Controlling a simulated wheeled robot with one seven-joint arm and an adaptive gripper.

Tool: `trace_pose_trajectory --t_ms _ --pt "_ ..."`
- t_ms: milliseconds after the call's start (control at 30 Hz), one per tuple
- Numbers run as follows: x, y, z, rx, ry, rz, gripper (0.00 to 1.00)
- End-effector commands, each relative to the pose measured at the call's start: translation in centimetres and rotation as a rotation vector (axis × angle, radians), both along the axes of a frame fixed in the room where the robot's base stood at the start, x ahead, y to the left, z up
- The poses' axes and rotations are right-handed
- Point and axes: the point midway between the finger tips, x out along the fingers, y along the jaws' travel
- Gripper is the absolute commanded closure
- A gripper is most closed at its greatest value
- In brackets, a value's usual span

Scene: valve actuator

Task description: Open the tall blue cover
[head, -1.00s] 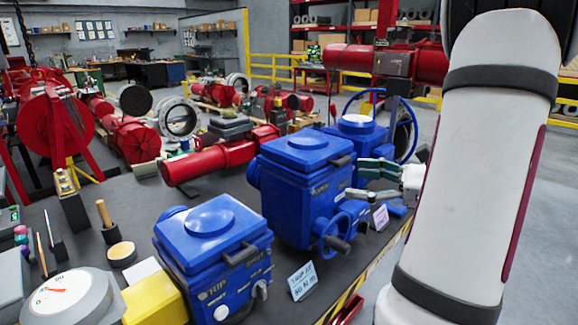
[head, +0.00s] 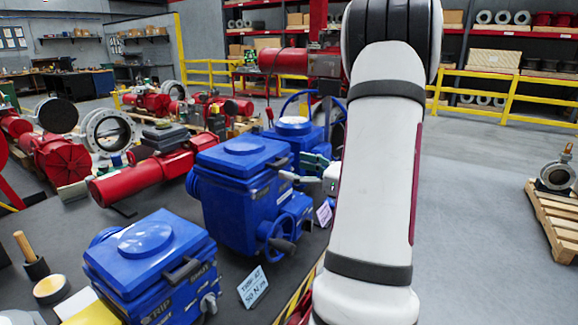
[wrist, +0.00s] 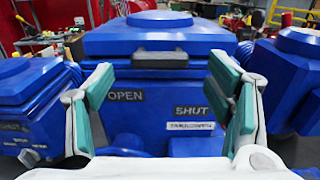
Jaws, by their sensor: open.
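The tall blue actuator box (head: 235,205) stands in the middle of the dark bench in the head view. Its blue cover (head: 240,152) lies shut on top, with a dark handle (head: 278,162) on its front edge. In the wrist view the cover (wrist: 155,40) is straight ahead and its handle (wrist: 160,60) shows between my fingers. My gripper (wrist: 165,88) is open, with green-padded fingers left and right of the handle, apparently not touching it. In the head view my gripper (head: 312,168) is just right of the handle, partly hidden by my arm.
A lower blue box (head: 150,265) stands nearer on the bench, and another blue unit with a handwheel (head: 297,128) stands behind. A red cylinder (head: 140,180) lies to the left. Small signs (head: 253,287) stand along the bench edge. Open floor lies to the right.

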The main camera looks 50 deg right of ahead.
Motion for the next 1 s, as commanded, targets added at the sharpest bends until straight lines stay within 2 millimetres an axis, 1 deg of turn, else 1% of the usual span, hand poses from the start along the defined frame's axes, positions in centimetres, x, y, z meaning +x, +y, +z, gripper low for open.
trace_pose_trajectory --t_ms 33,100,200,333,567,667,700,867,900,1000 --pt "0.8 0.1 0.0 0.0 0.0 0.003 0.27" --pt "1.6 0.2 0.0 -0.001 0.0 0.002 0.27" --pt "2.3 0.2 0.0 -0.001 0.0 0.002 0.27" --pt "2.7 0.2 0.0 -0.001 0.001 0.0 0.27" --pt "2.7 0.2 0.0 -0.001 0.001 0.0 0.27" --pt "2.7 0.2 0.0 -0.001 0.001 0.0 0.47" --pt "2.7 0.2 0.0 -0.001 0.001 0.0 0.56" --pt "2.7 0.2 0.0 -0.001 0.001 0.0 0.92" --pt "2.7 0.2 0.0 -0.001 0.001 0.0 0.97" --pt "2.7 0.2 0.1 -0.002 0.003 0.001 0.97"
